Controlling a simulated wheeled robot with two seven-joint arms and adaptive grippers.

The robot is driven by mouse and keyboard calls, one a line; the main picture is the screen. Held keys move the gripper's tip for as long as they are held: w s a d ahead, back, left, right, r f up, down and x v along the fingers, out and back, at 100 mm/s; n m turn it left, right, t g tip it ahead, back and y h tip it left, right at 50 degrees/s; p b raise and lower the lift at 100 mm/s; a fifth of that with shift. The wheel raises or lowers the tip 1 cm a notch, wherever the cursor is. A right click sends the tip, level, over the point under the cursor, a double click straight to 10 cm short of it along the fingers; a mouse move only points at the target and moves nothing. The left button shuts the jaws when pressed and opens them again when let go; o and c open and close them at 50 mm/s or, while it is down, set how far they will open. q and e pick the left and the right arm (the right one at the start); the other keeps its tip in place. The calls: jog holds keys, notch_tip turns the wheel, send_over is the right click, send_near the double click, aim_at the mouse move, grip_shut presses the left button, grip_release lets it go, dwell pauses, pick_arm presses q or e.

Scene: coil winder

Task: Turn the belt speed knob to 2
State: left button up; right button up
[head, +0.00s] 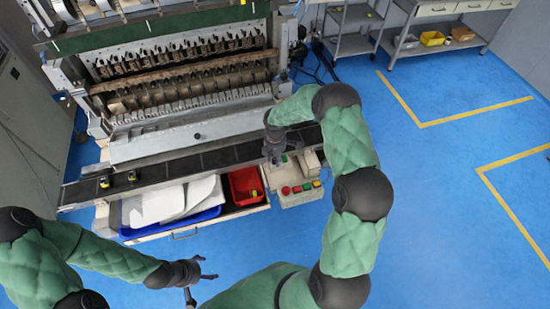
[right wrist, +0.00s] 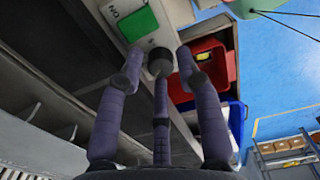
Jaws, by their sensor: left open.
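The dark round knob (right wrist: 160,62) sits on a pale panel in the right wrist view, beside a green square button (right wrist: 138,24). Its scale and pointer cannot be read. My right gripper (right wrist: 160,66) has its fingers spread around the knob, with small gaps visible at both sides; contact of the middle finger cannot be told. In the head view my right gripper (head: 275,152) points down over the right end of the belt (head: 215,157) and hides the knob. My left gripper (head: 202,280) is open and empty, low in front of the machine.
A control box (head: 297,196) with red and green buttons stands just in front of my right gripper. A red bin (head: 244,184) and a blue tray (head: 133,236) with white sheets lie below the belt. Blue floor is free at right.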

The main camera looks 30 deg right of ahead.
jog(key=shift+f, duration=0.3)
grip_shut()
jog(key=shift+n, duration=1.5)
